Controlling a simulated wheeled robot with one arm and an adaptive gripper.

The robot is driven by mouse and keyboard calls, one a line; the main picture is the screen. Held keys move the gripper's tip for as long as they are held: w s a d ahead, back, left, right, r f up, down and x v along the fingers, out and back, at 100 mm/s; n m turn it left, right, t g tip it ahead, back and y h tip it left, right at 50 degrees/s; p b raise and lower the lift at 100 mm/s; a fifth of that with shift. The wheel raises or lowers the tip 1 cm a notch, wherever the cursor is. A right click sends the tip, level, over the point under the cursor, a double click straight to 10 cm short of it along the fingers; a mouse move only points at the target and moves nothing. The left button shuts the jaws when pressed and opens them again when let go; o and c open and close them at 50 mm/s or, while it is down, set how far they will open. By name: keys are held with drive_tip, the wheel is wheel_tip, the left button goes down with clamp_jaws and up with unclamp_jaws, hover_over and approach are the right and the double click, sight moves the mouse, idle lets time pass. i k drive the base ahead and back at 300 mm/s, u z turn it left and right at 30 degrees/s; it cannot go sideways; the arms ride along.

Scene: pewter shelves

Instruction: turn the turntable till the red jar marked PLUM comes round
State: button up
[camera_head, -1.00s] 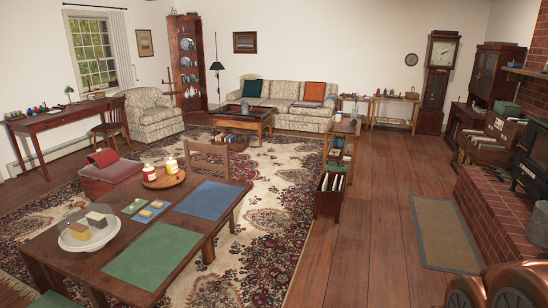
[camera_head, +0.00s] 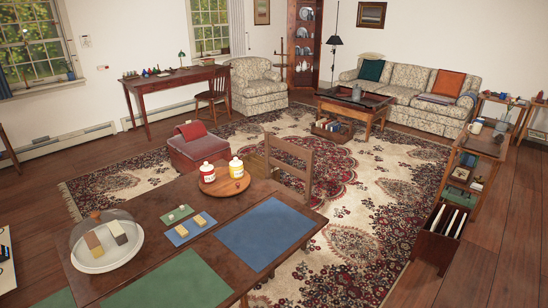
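The turntable (camera_head: 223,187) is a round wooden disc on the dark dining table, near its far edge. A white jar with red on it (camera_head: 207,173) stands at its left. A white jar with a yellow top (camera_head: 236,168) stands at its back right. The writing on both jars is too small to read, so I cannot tell which is marked PLUM. My gripper is not in view.
The dining table carries green mats (camera_head: 170,283), a blue mat (camera_head: 258,232) and a glass-domed plate (camera_head: 107,258). A wooden chair (camera_head: 290,160) stands at the table's far side. Patterned rug lies beyond, and bare floor (camera_head: 495,240) shows at right.

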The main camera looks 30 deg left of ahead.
sight(224, 186)
drive_tip(key=i, duration=2.95)
drive_tip(key=u, duration=2.95)
drive_tip(key=i, duration=0.7)
drive_tip(key=u, duration=0.15)
